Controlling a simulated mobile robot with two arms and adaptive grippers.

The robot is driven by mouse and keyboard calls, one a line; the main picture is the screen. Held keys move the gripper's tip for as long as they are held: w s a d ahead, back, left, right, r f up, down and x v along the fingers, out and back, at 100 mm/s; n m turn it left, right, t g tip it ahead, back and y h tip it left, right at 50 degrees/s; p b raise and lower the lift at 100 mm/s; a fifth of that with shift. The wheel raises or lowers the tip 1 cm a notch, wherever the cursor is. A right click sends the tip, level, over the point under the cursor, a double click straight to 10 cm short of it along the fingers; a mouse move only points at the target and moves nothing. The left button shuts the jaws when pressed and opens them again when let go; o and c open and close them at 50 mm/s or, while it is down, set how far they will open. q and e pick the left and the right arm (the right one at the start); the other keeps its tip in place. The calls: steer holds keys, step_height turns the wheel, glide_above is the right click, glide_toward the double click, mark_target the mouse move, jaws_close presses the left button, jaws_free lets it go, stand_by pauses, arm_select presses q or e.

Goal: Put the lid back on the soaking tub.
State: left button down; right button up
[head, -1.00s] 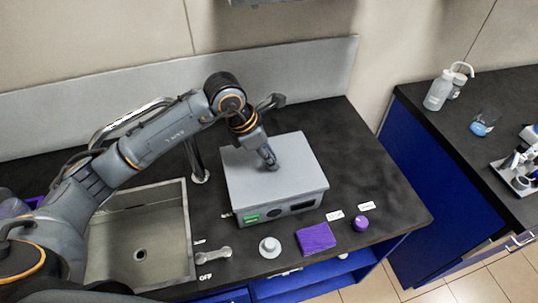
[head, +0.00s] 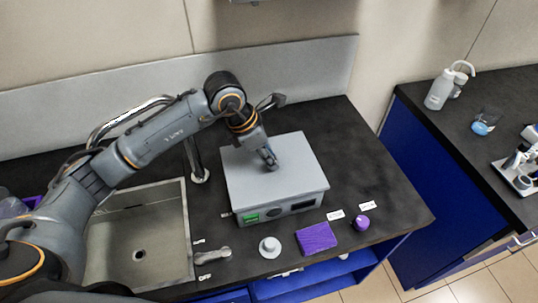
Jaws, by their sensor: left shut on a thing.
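The soaking tub (head: 297,213) is a grey box with a green display on its front, standing on the black counter right of the sink. Its flat grey lid (head: 297,178) lies over its top, and no gap shows between them from here. My left gripper (head: 271,163) points down at the middle of the lid and is shut on the lid's handle, which the fingers mostly hide. My right gripper is not in view.
The steel sink (head: 140,250) with its tap (head: 199,176) is left of the tub. Bottles (head: 438,92) stand on the right counter.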

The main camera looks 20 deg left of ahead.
arm_select(q)
steer(key=shift+b, duration=0.35)
stand_by(0.4)
steer(key=c, duration=0.6)
jaws_free()
steer(key=shift+s+r+p, duration=0.2)
steer(key=shift+r+p, duration=1.6)
steer(key=shift+r, duration=1.9)
